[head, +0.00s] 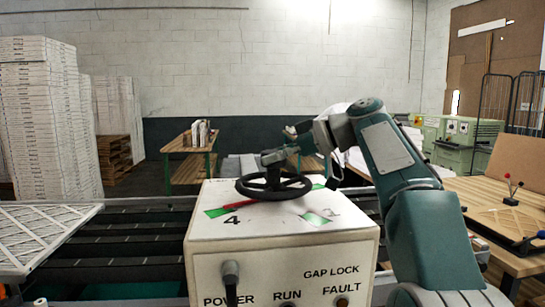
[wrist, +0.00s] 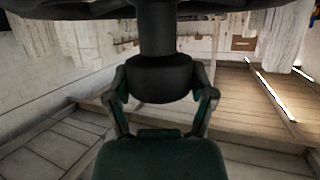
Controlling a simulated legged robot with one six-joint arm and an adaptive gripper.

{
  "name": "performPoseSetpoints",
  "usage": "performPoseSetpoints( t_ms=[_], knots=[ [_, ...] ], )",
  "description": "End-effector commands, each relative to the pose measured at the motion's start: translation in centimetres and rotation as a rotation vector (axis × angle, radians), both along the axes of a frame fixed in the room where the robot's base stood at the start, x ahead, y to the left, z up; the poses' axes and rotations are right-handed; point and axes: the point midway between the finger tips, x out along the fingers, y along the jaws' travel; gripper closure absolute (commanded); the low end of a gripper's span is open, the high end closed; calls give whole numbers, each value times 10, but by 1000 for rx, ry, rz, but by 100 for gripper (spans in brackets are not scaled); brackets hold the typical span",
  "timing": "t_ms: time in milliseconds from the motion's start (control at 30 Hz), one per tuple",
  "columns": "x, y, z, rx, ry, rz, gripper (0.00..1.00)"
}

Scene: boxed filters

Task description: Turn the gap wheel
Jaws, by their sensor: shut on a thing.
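The gap wheel (head: 262,193) is a black spoked handwheel lying flat on top of a white control box (head: 225,243). A red pointer (head: 238,204) sticks out from under it near a printed "4" and a green patch. My gripper (head: 273,157) reaches in from the right, just above the wheel. In the wrist view, its two fingers lie on either side of a black round knob (wrist: 157,75) joined to the wheel, whose dark rim crosses the top edge. My gripper is shut on this knob. The fingertips' contact is partly hidden.
The box front carries a lever (head: 230,280) above POWER, with RUN, FAULT and GAP LOCK labels. A dark roller conveyor (head: 130,245) runs behind it, with a framed filter (head: 40,232) at left. A wooden table (head: 480,195) stands right. The air above the box is otherwise clear.

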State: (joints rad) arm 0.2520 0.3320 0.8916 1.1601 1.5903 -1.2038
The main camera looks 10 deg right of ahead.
Motion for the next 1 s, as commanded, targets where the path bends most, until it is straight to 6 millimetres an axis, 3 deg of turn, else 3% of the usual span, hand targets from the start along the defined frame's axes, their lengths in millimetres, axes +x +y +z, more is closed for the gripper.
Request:
performPoseSetpoints(
  t_ms=[567, 600, 633, 667, 1000],
  knots=[
    [2, 0, -3, -2, 7, 34, 90],
    [2, 0, -3, -2, 7, 34, 20],
    [2, 0, -3, -3, 7, 34, 7],
    [2, 0, -3, -2, 6, 34, 0],
    [1, 0, -1, -1, 3, 35, 0]
  ],
)
